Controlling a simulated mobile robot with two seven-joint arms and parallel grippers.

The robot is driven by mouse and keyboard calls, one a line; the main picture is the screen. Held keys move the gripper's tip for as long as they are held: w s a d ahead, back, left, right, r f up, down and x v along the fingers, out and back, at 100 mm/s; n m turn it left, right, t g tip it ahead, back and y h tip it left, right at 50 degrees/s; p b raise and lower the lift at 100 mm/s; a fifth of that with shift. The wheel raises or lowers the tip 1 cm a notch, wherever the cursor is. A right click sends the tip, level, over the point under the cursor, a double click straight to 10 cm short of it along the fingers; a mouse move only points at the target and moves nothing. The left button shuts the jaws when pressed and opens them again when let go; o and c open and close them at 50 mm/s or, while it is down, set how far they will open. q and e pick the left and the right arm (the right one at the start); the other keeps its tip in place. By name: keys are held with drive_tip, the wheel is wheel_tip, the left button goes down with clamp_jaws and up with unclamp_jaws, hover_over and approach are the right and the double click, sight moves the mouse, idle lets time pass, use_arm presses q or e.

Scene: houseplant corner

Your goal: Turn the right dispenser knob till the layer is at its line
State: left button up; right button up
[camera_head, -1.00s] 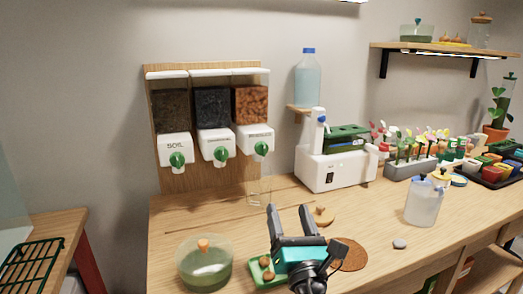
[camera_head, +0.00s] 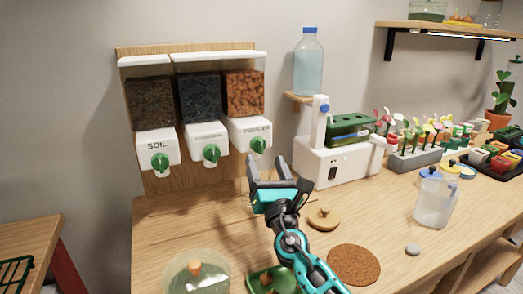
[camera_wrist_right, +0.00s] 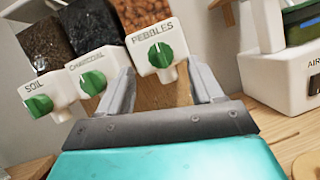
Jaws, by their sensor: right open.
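The right dispenser, labelled PEBBLES, has a white body and a green knob (camera_head: 258,145) below a bin of orange-brown pebbles (camera_head: 245,93). The knob also shows in the wrist view (camera_wrist_right: 161,55), ahead of the fingers, its ridge close to upright. My right gripper (camera_head: 267,164) is open and empty, just below and in front of this knob, apart from it. My left gripper is out of view.
The soil knob (camera_head: 160,162) and charcoal knob (camera_head: 211,153) are to the left. A white machine (camera_head: 340,163) stands close on the right. A wooden lid (camera_head: 323,218), cork mat (camera_head: 354,265) and clear bowl (camera_head: 197,277) lie on the table. The table's left part is clear.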

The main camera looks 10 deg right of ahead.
sight(261, 149)
drive_tip(key=x, duration=0.4)
drive_tip(key=shift+w, duration=0.2)
drive_tip(key=shift+w+r, duration=0.1)
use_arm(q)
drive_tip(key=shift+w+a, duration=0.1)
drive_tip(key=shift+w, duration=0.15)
use_arm(e)
drive_tip(key=shift+w, duration=0.1)
drive_tip(key=shift+c, duration=0.5)
drive_tip(key=c, duration=1)
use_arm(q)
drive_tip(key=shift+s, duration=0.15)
use_arm(e)
drive_tip(key=shift+o, duration=0.2)
drive_tip(key=shift+m, duration=0.3)
